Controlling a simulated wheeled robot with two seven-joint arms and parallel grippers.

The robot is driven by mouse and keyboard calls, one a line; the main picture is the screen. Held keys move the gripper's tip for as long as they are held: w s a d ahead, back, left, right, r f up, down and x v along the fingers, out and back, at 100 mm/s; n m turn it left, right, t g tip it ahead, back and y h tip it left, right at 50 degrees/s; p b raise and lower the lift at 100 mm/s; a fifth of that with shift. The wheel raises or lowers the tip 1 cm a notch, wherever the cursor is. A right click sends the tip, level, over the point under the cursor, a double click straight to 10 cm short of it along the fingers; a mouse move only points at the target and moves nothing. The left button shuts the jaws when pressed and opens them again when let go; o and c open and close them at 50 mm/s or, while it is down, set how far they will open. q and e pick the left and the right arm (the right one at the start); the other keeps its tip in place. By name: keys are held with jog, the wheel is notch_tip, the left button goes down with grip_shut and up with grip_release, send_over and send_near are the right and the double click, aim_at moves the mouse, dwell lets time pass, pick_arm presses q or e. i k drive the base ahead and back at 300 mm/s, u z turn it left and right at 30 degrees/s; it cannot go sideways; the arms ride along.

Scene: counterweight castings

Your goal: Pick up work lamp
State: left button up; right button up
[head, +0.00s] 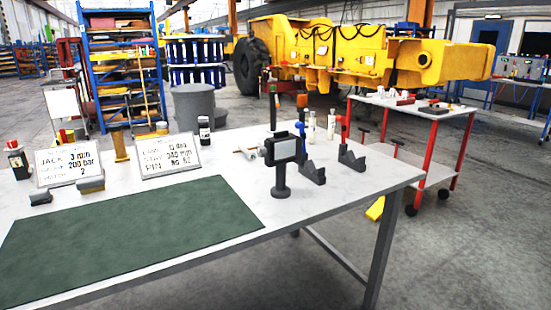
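What looks like the work lamp (281,150) stands upright on the white table (215,155), toward its right side. It has a dark rectangular head with a pale face, on a short black post with a round base. Dark angled brackets (313,172) stand on the table just right of it. Neither of my grippers is in view.
A green mat (130,240) covers the table's front left. Two sign plates (170,158) stand behind it, with a dark jar (204,131) nearby. A red-legged cart (415,108) stands to the right. Bare tabletop lies right of the mat.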

aim_at(279, 191)
jog(key=u, duration=0.3)
jog(key=i, duration=1.15)
jog(key=u, duration=0.6)
